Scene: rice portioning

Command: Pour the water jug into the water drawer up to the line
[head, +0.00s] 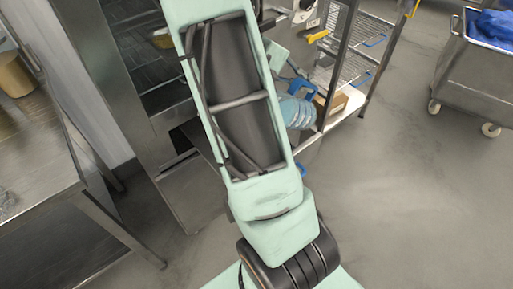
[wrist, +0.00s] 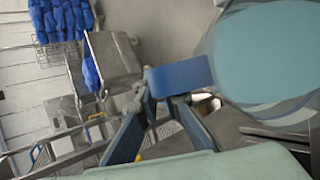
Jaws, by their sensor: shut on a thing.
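The water jug is a clear, bluish vessel (head: 297,112) with a blue handle (head: 301,88), to the right of my arm in the head view. In the wrist view the jug's pale blue body (wrist: 268,50) fills the upper right, and its blue handle (wrist: 180,75) lies across my fingertips. My gripper (wrist: 170,98) is shut on that handle. The jug is held in front of the steel cabinet and the shelf rack. A low steel drawer-like front (head: 190,192) shows beneath the cabinet, partly hidden by my arm. I cannot see its inside or any fill line.
A steel cabinet with wire racks (head: 133,45) stands behind my arm. A wire shelf rack (head: 352,45) with a cardboard box (head: 330,103) is to its right. A steel table (head: 45,165) is at left. A wheeled steel cart (head: 470,80) stands far right.

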